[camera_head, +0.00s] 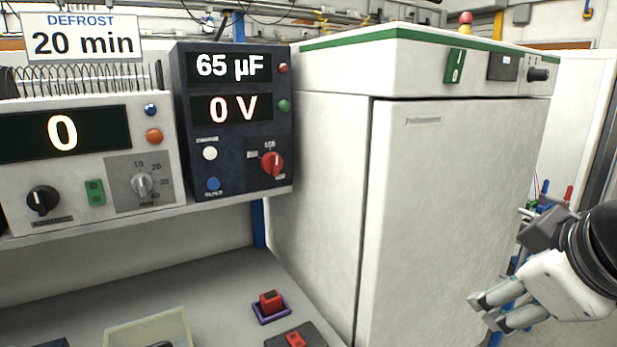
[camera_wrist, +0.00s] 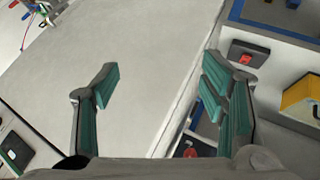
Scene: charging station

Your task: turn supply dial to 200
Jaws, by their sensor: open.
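A red dial (camera_head: 272,163) sits at the lower right of the dark blue supply unit (camera_head: 235,150), which stands on the shelf. Small white labels surround the dial; they are too blurred to read surely, and I cannot tell its setting. The unit's displays read 65 µF (camera_head: 233,67) and 0 V (camera_head: 231,109). My gripper (camera_head: 496,311) is at the lower right, in front of the tall white cabinet and well apart from the dial. In the wrist view, my gripper (camera_wrist: 160,68) has its fingers wide apart with nothing between them.
Left is a light panel (camera_head: 90,160) reading 0, with a grey dial (camera_head: 142,185) and black knob (camera_head: 42,201). A sign (camera_head: 82,38) reads DEFROST 20 min. Red parts (camera_head: 271,302) lie on the bench.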

